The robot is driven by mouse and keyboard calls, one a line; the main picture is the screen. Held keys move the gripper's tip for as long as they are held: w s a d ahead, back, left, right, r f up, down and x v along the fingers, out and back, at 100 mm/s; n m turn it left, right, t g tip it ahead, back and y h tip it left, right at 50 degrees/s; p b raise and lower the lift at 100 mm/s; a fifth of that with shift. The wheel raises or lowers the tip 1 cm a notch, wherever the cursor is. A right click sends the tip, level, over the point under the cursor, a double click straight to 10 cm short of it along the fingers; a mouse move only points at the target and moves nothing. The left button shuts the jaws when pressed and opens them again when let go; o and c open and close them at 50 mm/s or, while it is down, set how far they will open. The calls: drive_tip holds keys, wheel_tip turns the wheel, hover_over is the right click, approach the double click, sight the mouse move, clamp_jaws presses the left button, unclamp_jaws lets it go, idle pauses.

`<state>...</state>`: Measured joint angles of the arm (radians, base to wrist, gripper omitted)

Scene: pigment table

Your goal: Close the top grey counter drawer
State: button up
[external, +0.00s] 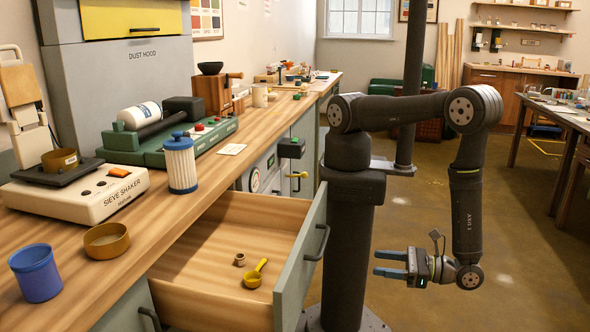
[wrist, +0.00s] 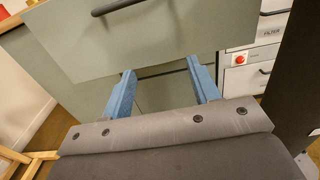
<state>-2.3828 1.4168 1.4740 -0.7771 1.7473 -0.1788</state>
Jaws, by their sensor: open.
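The top grey counter drawer (external: 300,272) is pulled well out from the wooden counter in the external view. Its grey front carries a dark bar handle (external: 318,243). Inside lie a yellow scoop (external: 256,274) and a small tan ring-like piece (external: 240,260). My gripper (external: 390,264) has blue fingers, is open and empty, and is to the right of the drawer front, apart from it. In the wrist view the drawer front (wrist: 150,45) fills the top, with its handle (wrist: 118,7) at the upper edge. My gripper (wrist: 162,85) points toward its lower edge there.
The counter (external: 150,235) holds a blue cup (external: 36,272), a brown bowl (external: 107,240), a sieve shaker (external: 85,195) and a blue-white filter jar (external: 181,165). A lower handle (external: 148,318) shows under the drawer. Open floor (external: 520,260) lies to the right of my arm.

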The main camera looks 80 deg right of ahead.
sight(317, 239)
drive_tip(key=d, duration=0.1)
drive_tip(key=w+d, duration=0.1)
drive_tip(key=d, duration=0.1)
drive_tip(key=w+d+r, duration=0.1)
drive_tip(key=d, duration=0.1)
drive_tip(key=shift+d, duration=0.25)
drive_tip(key=c, duration=1.1)
drive_tip(key=shift+w, duration=0.3)
clamp_jaws()
drive_tip(key=w, duration=1.3)
drive_tip(key=shift+w, duration=0.15)
drive_tip(key=w, duration=2.7)
drive_tip(key=shift+w, duration=1)
drive_tip(key=shift+w+r, duration=0.1)
drive_tip(key=shift+r, duration=0.05)
drive_tip(key=shift+a, duration=0.1)
